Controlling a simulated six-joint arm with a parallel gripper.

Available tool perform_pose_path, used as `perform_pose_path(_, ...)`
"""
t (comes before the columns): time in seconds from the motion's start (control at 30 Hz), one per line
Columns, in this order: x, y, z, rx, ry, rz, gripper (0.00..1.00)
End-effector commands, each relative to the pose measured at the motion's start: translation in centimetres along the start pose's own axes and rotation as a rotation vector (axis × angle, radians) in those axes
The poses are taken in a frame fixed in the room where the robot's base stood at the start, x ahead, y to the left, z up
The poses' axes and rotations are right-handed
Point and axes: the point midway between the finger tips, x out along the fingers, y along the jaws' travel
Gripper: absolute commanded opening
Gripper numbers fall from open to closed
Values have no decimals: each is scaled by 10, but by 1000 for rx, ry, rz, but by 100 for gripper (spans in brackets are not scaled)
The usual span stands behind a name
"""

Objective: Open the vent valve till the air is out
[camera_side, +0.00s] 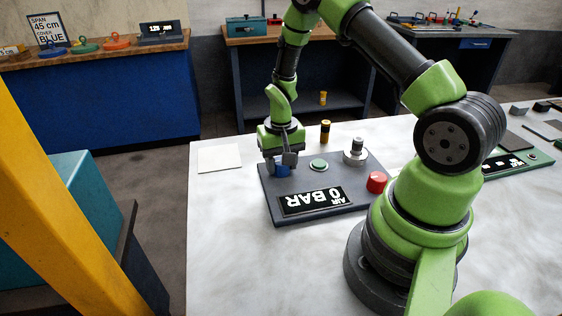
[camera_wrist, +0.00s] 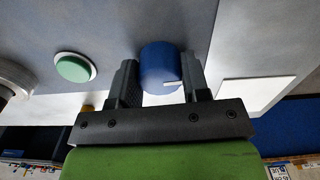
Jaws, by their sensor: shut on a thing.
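The air panel (camera_side: 325,210) is a dark grey plate on the white table, and its display (camera_side: 315,201) reads "AIR 0 BAR", upside down in the side view. A blue knob (camera_side: 283,171) stands at the panel's left; it also shows in the wrist view (camera_wrist: 159,64) with a short white mark near its edge. My gripper (camera_side: 281,163) is down at the blue knob, with one finger on each side of it; the wrist view shows both fingers (camera_wrist: 160,82). The fingers partly hide the knob in the side view. No label on the blue knob is readable.
A green button (camera_side: 319,165), a grey metal fitting (camera_side: 355,152) and a red knob (camera_side: 376,182) are on the same panel. A black and yellow cylinder (camera_side: 325,131) stands behind it. A white square (camera_side: 219,158) lies left. Another panel (camera_side: 515,162) is at right.

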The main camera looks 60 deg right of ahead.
Motion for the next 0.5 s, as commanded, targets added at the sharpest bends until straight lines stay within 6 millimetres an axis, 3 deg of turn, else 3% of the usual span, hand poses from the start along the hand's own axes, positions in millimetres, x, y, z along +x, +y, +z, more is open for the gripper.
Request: perform_pose_path(0.5,-1,0,0,42,0,0,19)
